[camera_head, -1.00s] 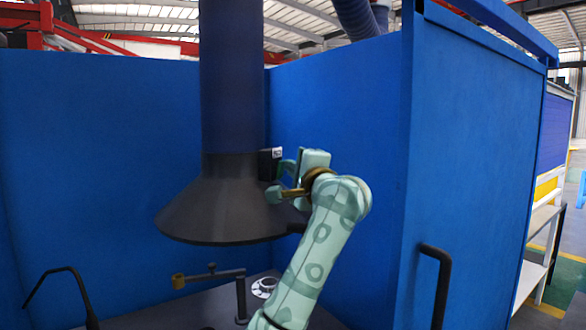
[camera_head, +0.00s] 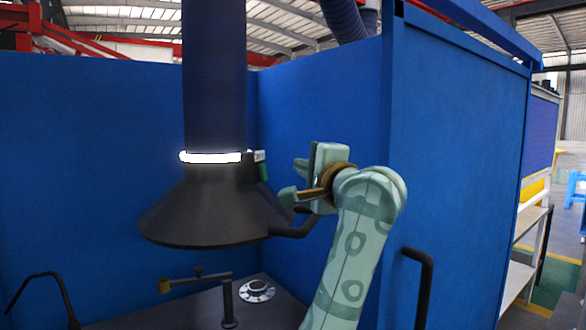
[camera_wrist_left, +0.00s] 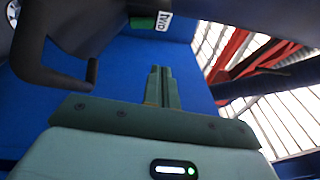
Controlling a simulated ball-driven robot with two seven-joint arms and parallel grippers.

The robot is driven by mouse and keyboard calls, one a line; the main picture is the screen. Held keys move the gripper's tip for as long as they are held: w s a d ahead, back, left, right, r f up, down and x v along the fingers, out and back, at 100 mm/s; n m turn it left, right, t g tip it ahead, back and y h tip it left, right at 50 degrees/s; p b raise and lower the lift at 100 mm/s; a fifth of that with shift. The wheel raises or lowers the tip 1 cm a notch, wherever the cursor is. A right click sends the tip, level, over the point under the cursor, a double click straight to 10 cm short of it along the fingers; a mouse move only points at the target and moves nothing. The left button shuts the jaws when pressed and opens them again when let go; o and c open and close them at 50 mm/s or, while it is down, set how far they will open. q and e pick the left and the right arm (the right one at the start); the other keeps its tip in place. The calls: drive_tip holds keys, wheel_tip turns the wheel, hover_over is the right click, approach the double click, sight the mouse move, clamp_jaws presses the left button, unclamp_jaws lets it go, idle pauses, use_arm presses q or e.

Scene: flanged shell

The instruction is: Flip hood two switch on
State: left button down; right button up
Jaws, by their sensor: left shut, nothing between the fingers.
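The hood (camera_head: 215,212) is a black cone under a dark blue duct. A white ring (camera_head: 212,156) around its neck glows brightly. A small switch box with a green part (camera_head: 262,168) sits at the right of the neck. In the left wrist view, the green part (camera_wrist_left: 142,22) shows beside a label reading "two" (camera_wrist_left: 163,20) at the top. My left gripper (camera_head: 288,196) is right of the hood and below the switch box, apart from the box. Its fingers (camera_wrist_left: 162,88) are shut and empty. My right gripper is not in view.
A black curved handle (camera_head: 295,225) sticks out from the hood's right side, close under my left gripper. Blue booth walls (camera_head: 455,170) stand behind and to the right. A black stand with an arm (camera_head: 228,300) and a round silver fitting (camera_head: 257,291) are on the surface below.

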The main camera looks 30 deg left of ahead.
use_arm(q)
drive_tip(key=v, duration=0.3)
drive_tip(key=shift+s+d+r, duration=0.1)
drive_tip(key=shift+d+r, duration=0.2)
